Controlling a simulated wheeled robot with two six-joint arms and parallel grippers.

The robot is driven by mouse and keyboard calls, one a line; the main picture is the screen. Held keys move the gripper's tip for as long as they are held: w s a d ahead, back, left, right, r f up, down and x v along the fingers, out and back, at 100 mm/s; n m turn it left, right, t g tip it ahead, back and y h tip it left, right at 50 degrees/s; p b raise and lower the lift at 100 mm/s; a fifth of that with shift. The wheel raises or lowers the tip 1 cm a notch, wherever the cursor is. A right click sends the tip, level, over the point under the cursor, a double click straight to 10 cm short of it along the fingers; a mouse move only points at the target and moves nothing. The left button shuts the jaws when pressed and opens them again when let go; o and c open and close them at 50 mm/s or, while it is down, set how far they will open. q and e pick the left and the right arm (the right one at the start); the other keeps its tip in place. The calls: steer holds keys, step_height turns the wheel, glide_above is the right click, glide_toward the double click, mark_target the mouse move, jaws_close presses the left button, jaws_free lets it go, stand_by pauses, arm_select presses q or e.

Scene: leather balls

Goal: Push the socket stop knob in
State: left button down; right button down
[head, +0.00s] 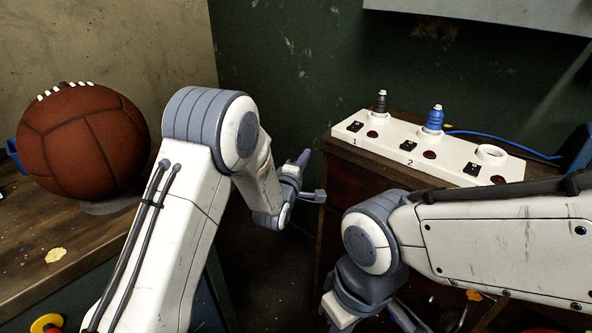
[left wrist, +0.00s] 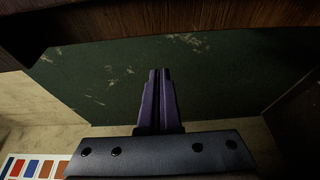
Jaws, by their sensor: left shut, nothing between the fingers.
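A white socket strip (head: 430,146) lies on a dark wooden cabinet at the right of the head view. It has switches, small round red parts (head: 429,155) and sockets; numbers 1 and 2 show. A separate red and yellow knob (head: 47,323) is partly cut off at the bottom left. I cannot tell for sure which is the stop knob. My left gripper (head: 304,158) is left of the strip, apart from it. Its purple fingers (left wrist: 160,72) are together and empty in the left wrist view. My right arm crosses in front of the cabinet; its fingertips are not seen.
A black plug (head: 381,101) and a blue plug (head: 435,118) stand upright in two sockets; the third socket (head: 491,153) is empty. A blue cable runs right. A brown leather ball (head: 82,143) rests on the left table (head: 75,255). A green wall (head: 290,60) stands behind.

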arm_select(q)
steer(key=v, duration=0.6)
steer(key=shift+s, duration=0.35)
steer(key=shift+d+r, duration=0.1)
steer(key=shift+d, duration=0.05)
steer(key=s+d+f+m+g, duration=0.1)
steer(key=s+d+m+g, duration=0.3)
steer(key=s, duration=0.3)
steer(key=s+d+f+m+g, duration=0.1)
steer(key=s+m+g, duration=0.4)
steer(key=s+m, duration=0.15)
steer(key=s+a+r+m+g+y, duration=0.15)
steer(key=s+a+m+g, duration=0.35)
steer(key=s, duration=0.7)
steer(key=s+a+m+g+y, duration=0.1)
steer(key=s+m+g+y, duration=0.15)
steer(key=s+m, duration=0.75)
step_height(320, 180, up, 27)
steer(key=s+n+p, duration=0.2)
steer(key=n+p, duration=0.1)
steer(key=p, duration=2.4)
steer(key=shift+s+a+g, duration=0.3)
steer(key=shift+g, duration=0.15)
